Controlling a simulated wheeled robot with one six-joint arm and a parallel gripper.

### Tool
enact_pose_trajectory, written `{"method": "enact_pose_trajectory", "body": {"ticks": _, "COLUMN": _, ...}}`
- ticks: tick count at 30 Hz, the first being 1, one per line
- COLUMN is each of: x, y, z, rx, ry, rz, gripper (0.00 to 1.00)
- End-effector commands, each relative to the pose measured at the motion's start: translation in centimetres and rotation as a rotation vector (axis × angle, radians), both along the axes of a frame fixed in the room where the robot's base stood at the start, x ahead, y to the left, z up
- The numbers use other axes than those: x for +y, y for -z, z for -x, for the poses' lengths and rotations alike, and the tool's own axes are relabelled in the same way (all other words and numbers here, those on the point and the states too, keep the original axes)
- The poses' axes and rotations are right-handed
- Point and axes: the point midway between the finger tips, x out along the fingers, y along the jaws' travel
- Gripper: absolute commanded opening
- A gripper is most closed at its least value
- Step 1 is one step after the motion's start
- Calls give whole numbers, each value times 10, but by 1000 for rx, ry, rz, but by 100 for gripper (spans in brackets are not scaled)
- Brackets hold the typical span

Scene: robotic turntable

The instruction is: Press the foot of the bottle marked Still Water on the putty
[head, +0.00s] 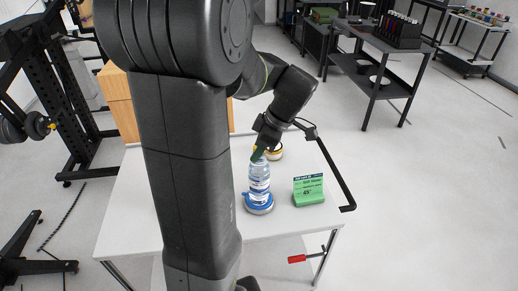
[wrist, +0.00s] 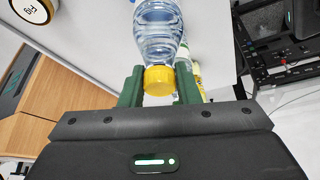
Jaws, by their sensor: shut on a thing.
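A clear bottle (head: 259,181) with blue-and-white label bands stands upright in the head view; its wording is too small to read. Its yellow cap (wrist: 158,80) shows in the wrist view between the green fingers of my gripper (wrist: 158,88). My gripper (head: 258,153) is shut on the bottle at its top. The bottle's foot is at a low round disc (head: 258,209) with a blue upper part on the white table. I cannot tell whether the foot touches it, or which part is putty. My gripper hides the cap in the head view.
A green card stand (head: 308,190) is right of the bottle on the white table (head: 120,222). A round yellow-and-white tub (head: 274,152) stands behind the bottle. A black bent bar (head: 337,175) runs along the right edge. A red-handled clamp (head: 297,258) hangs at the front right.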

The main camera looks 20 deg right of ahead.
Motion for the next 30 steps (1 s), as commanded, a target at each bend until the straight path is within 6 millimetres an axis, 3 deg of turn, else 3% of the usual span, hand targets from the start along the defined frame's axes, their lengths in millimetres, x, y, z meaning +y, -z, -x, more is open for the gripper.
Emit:
{"method": "enact_pose_trajectory", "body": {"ticks": 17, "x": 1, "y": 5, "z": 2, "rx": 10, "ry": -1, "rz": -6, "gripper": 0}}
{"method": "enact_pose_trajectory", "body": {"ticks": 30, "x": 1, "y": -21, "z": 1, "rx": 4, "ry": 0, "rz": -3, "gripper": 0}}
